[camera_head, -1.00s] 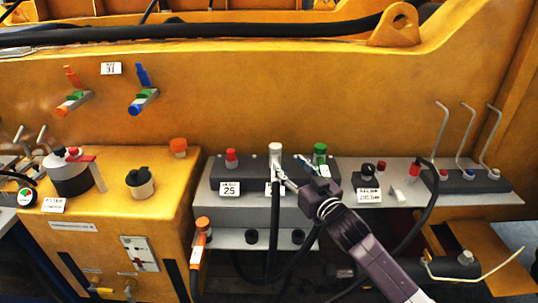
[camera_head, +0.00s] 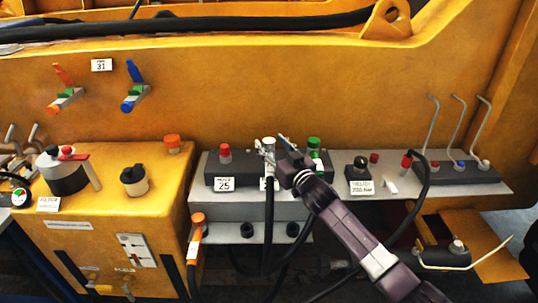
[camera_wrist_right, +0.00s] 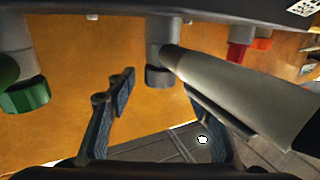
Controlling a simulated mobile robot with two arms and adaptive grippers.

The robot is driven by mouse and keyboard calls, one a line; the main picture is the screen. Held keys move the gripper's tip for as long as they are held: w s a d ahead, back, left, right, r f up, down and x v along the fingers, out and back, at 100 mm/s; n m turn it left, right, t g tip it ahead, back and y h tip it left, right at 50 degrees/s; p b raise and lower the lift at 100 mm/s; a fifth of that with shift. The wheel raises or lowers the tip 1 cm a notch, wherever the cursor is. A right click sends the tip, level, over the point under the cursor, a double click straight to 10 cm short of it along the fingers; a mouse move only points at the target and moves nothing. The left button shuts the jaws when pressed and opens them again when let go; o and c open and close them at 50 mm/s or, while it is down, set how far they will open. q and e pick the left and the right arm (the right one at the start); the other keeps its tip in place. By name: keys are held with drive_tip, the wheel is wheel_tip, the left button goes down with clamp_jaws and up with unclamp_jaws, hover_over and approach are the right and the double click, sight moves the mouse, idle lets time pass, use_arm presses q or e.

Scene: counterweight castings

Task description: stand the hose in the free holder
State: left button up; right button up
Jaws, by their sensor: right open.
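My right gripper (camera_head: 275,146) is open at the grey coupling (camera_head: 269,143) in the middle of the dark block. In the right wrist view its two fingers (camera_wrist_right: 163,105) stand apart, with the coupling's dark ring (camera_wrist_right: 160,77) showing between them. The black hose (camera_head: 269,215) hangs in front of the block; its thick grey end (camera_wrist_right: 225,85) meets the coupling's stem and passes in front of one finger. I cannot tell how firmly it sits there. Two black holders, left (camera_head: 247,230) and right (camera_head: 292,229), look empty on the lower shelf. My left gripper is out of view.
A red coupling (camera_head: 225,153) and a green one (camera_head: 313,150) flank the grey one closely. An orange-ended hose (camera_head: 198,225) stands left of the empty holders. A yellow cabinet (camera_head: 110,215) is at left. A red-ended cable (camera_head: 406,160) and bent rods are at right.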

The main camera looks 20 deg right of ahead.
clamp_jaws()
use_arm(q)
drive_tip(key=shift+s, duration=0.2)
use_arm(e)
drive_tip(key=shift+r, duration=0.1)
drive_tip(key=shift+r, duration=0.1)
